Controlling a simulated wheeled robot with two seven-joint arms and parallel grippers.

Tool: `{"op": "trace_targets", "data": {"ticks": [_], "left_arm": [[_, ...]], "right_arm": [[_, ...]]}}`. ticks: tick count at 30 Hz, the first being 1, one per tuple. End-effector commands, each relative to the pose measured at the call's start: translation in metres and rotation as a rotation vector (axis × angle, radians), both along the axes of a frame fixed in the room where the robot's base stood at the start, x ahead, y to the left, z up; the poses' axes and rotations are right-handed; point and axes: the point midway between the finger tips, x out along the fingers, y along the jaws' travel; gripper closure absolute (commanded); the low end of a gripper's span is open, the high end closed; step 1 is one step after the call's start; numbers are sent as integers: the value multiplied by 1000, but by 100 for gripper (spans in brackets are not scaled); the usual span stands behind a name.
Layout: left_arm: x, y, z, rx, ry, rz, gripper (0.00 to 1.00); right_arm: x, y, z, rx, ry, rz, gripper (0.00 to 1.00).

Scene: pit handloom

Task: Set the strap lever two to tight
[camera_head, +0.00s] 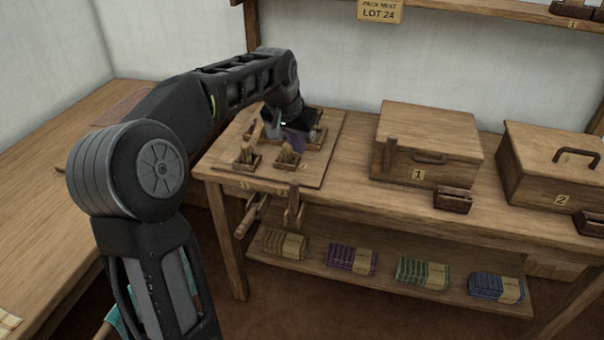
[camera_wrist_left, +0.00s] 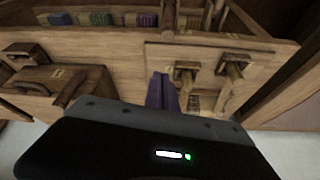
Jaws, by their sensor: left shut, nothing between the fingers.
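Two wooden levers hang at the table's front edge below a board: one (camera_head: 250,215) slants left, the other (camera_head: 293,206) stands nearly upright. Another upright lever (camera_head: 388,156) is at the left front of box 1. I cannot tell which is strap lever two; the small tags on the board are unreadable. My left gripper (camera_head: 298,143) is over the back part of the board, pointing down, shut and empty. Its purple fingers (camera_wrist_left: 162,92) show in the left wrist view, apart from the front-edge levers. My arm hides part of the board. My right gripper is out of view.
The wooden board (camera_head: 318,168) carries small holders with tan tufts (camera_head: 288,158). Box 1 (camera_head: 430,140) and box 2 (camera_head: 560,165) stand to the right, with small wooden trays (camera_head: 453,200) in front. Coloured bundles (camera_head: 350,260) lie on the lower shelf.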

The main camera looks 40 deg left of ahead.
Motion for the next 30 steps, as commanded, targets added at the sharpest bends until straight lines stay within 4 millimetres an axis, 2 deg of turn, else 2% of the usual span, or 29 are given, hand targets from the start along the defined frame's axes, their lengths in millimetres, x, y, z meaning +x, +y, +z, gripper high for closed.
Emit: {"op": "trace_targets", "data": {"ticks": [11,17,27,30], "left_arm": [[4,0,-10,-1,1,0,100],[14,2,-35,-2,3,-2,100],[41,6,-97,-2,3,-1,100],[21,5,-94,0,-1,1,100]], "right_arm": [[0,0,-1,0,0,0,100],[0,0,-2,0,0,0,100],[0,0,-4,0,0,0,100],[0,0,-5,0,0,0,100]]}}
